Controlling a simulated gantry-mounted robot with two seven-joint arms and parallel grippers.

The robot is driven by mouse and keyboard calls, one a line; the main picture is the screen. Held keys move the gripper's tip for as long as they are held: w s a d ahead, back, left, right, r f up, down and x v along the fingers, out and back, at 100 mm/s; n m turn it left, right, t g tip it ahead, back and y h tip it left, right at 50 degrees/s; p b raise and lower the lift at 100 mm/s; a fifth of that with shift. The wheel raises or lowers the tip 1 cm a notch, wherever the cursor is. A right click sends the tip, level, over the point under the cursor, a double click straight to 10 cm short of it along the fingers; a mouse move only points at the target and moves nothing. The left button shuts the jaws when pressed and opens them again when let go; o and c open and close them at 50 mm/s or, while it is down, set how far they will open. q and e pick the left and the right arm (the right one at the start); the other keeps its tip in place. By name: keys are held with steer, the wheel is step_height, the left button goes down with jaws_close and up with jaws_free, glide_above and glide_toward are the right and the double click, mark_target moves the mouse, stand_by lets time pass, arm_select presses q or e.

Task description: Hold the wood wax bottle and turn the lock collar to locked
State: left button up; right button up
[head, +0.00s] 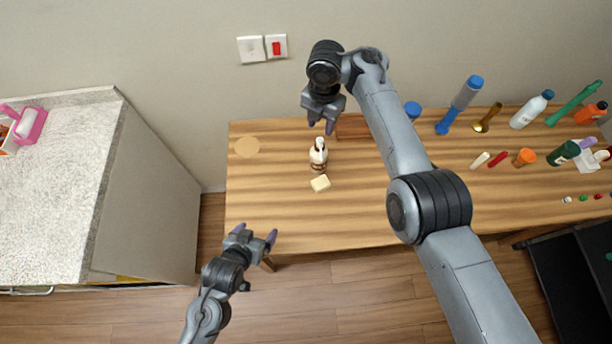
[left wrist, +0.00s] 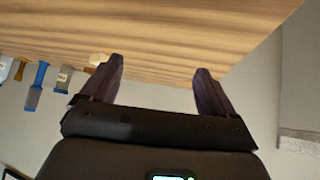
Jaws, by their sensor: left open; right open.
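A small white spray or pump bottle with a brown band (head: 318,158) stands upright on the wooden table (head: 290,215); I take it for the wood wax bottle. Its collar is too small to read as locked or unlocked. My right gripper (head: 321,123) is open and empty, fingers pointing down, just behind and above the bottle's head. I see no clear contact. My left gripper (head: 254,234) is open and empty by the table's front left edge, apart from the bottle. Its spread fingers show in the left wrist view (left wrist: 160,80), with no bottle between them.
A cream block (head: 320,183) lies just in front of the bottle, and a tan disc (head: 247,147) lies to its left. Several bottles and tubes, including a white bottle (head: 531,110), crowd the table's right side. A stone-topped counter (head: 60,185) stands left. The front left tabletop is clear.

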arm_select(q)
steer(key=w+d+t, duration=0.1)
steer(key=w+d, duration=0.2)
steer(key=w+d+f+m+t+h, duration=0.1)
steer(key=w+d, duration=0.3)
steer(key=w+d+f+t+h, duration=0.1)
steer(key=w+d, duration=0.2)
steer(key=w, duration=0.1)
steer(key=shift+d+m, duration=0.15)
steer(key=shift+m, duration=0.25)
arm_select(e)
steer(key=shift+w, duration=0.1)
arm_select(q)
steer(key=t, duration=0.1)
glide_toward(315, 163)
steer(key=w+f, duration=0.1)
steer(key=f, duration=0.1)
steer(key=w, duration=0.1)
steer(key=shift+m+h, duration=0.3)
steer(key=shift+m, duration=0.1)
steer(key=shift+d+r+x, duration=0.1)
steer(key=shift+r+x, duration=0.05)
steer(key=shift+x, duration=1.6)
steer(key=shift+d+r+x, duration=0.1)
steer(key=shift+r+x, duration=0.05)
steer(key=shift+x, duration=1.55)
steer(key=shift+d+r+x, duration=0.1)
steer(key=shift+r+x, duration=0.05)
steer(key=shift+x, duration=1.6)
steer(key=shift+w, duration=0.1)
